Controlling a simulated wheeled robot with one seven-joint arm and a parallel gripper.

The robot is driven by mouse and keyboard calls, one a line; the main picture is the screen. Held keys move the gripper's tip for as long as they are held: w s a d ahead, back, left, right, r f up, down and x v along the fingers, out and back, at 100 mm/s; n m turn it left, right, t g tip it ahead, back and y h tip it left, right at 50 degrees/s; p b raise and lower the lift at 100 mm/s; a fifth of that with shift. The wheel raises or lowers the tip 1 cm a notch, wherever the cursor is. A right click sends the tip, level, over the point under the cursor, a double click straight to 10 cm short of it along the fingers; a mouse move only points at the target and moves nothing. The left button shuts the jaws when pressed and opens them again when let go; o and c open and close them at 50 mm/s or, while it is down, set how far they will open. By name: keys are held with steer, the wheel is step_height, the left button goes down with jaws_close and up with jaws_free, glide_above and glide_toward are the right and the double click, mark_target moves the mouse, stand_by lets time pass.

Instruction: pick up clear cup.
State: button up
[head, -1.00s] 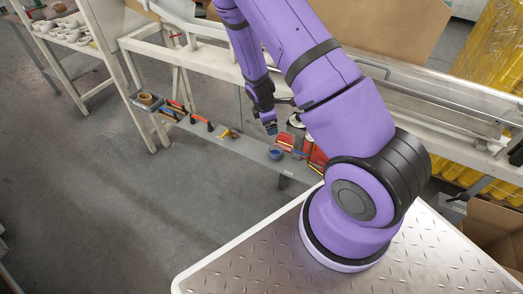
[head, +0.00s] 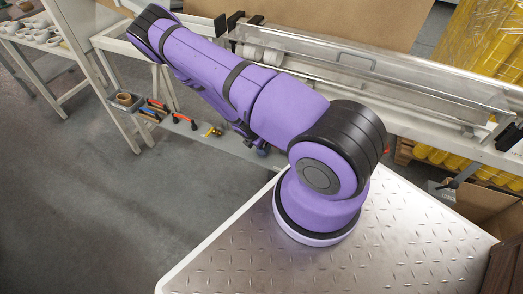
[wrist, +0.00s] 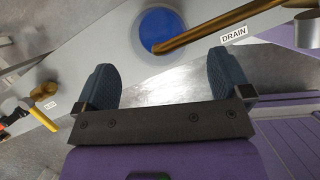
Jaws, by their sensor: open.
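The wrist view shows a "DRAIN" label (wrist: 234,34) and a metal cylinder (wrist: 307,29). In the head view, the low shelf (head: 190,128) holds a brown roll (head: 124,98), orange-handled tools (head: 184,121) and a brass-coloured item (head: 213,131). A machine with a clear cover (head: 400,85) stands behind. Floor at left is open.

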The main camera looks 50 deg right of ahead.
steer(key=shift+x, duration=3.7)
steer(key=c, duration=1.1)
steer(key=shift+r, duration=0.15)
